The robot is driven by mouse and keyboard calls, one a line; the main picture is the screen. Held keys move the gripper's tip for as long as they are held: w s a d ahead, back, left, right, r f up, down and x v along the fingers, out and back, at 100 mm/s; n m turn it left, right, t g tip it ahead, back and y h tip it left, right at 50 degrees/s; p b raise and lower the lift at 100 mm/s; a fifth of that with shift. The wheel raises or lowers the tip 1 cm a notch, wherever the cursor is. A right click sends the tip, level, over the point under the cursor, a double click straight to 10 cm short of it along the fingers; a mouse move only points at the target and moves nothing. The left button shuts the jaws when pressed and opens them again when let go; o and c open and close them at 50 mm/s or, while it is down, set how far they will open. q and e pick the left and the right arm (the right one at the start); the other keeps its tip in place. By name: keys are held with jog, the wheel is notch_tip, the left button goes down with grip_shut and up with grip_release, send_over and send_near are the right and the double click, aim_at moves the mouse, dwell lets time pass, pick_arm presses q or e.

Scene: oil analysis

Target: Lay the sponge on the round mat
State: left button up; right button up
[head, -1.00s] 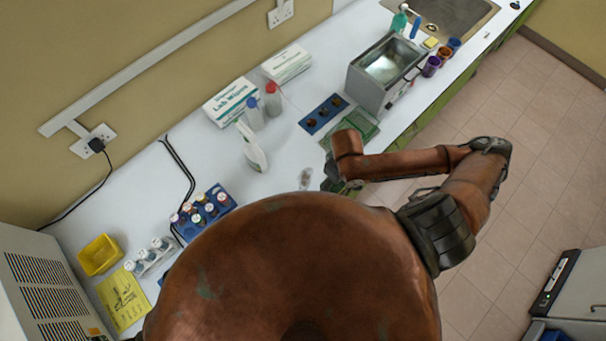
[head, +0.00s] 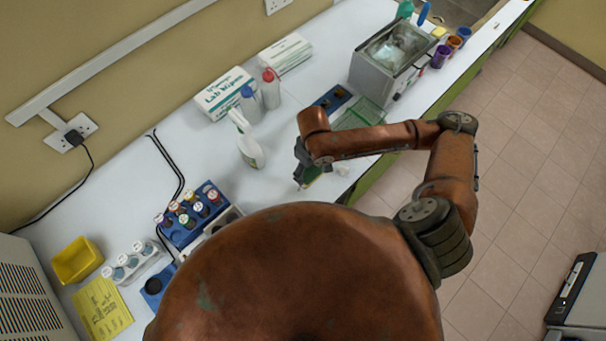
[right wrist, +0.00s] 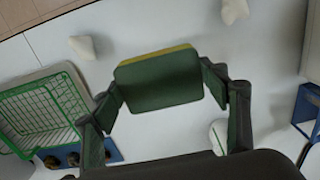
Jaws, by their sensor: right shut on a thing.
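The sponge (right wrist: 158,82) is a block with a dark green face and a thin yellow edge. In the right wrist view it sits between the two fingers of my right gripper (right wrist: 160,88), which is shut on it. In the head view my right gripper (head: 306,180) is over the bench, with a bit of green sponge (head: 314,173) showing at it. I cannot see a round mat in either view; my body hides part of the bench. My left gripper is not in view.
White crumpled pieces (right wrist: 83,47) lie near the held sponge. A green rack (head: 362,112) and a blue holder (head: 334,98) stand behind the right gripper.

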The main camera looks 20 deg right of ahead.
jog(key=w+f, duration=0.1)
jog(key=w+a+f, duration=0.1)
jog(key=f, duration=0.1)
jog(key=shift+w+a+f, duration=0.25)
jog(key=shift+w, duration=0.15)
jog(key=shift+f, duration=1.5)
jog(key=o, duration=0.7)
jog(key=shift+f, duration=0.1)
